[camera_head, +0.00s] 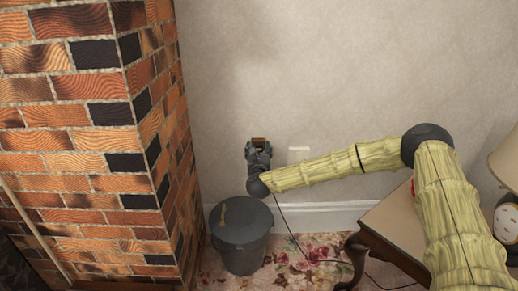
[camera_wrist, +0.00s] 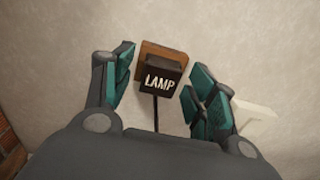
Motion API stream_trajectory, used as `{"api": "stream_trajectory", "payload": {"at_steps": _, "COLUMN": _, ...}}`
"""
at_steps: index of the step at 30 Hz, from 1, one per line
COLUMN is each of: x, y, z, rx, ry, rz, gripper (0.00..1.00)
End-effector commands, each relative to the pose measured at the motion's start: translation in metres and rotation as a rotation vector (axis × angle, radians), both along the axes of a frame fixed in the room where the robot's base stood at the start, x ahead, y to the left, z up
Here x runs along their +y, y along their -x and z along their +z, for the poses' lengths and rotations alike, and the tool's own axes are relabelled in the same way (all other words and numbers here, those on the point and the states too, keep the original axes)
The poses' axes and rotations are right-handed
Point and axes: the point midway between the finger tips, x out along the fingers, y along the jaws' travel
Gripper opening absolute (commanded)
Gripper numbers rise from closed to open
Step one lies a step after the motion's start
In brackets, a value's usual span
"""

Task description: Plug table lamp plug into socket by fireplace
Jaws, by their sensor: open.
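The black lamp plug (camera_wrist: 161,78), marked "LAMP", sits against the brown socket (camera_wrist: 157,46) on the wall in the wrist view. Its cord hangs straight down from it. My gripper (camera_wrist: 162,85) is open, with one teal-padded finger on each side of the plug and gaps between pads and plug. In the head view my gripper (camera_head: 259,150) is at the wall right of the brick fireplace, and the socket (camera_head: 258,141) shows just above it. The plug is hidden there. The table lamp (camera_head: 507,160) stands partly cut off at the right edge.
A grey lidded bucket (camera_head: 240,240) stands on the floor below my gripper. A white wall plate (camera_head: 299,153) is just right of the socket. The brick fireplace (camera_head: 85,110) is on the left and a wooden side table (camera_head: 385,225) on the right. A dark cord (camera_head: 287,228) runs down to the floral carpet.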

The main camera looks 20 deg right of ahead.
Motion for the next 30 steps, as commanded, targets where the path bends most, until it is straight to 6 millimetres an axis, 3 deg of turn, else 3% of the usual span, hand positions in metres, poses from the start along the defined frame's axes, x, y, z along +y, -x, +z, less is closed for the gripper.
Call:
{"api": "stream_trajectory", "payload": {"at_steps": 3, "x": 0.000, "y": 0.000, "z": 0.000, "rx": 0.000, "ry": 0.000, "rz": 0.000, "gripper": 0.54}}
{"api": "stream_trajectory", "payload": {"at_steps": 12, "x": 0.000, "y": 0.000, "z": 0.000, "rx": 0.000, "ry": 0.000, "rz": 0.000, "gripper": 0.00}}
{"api": "stream_trajectory", "payload": {"at_steps": 30, "x": 0.004, "y": 0.014, "z": 0.000, "rx": 0.001, "ry": 0.000, "rz": 0.000, "gripper": 0.00}}
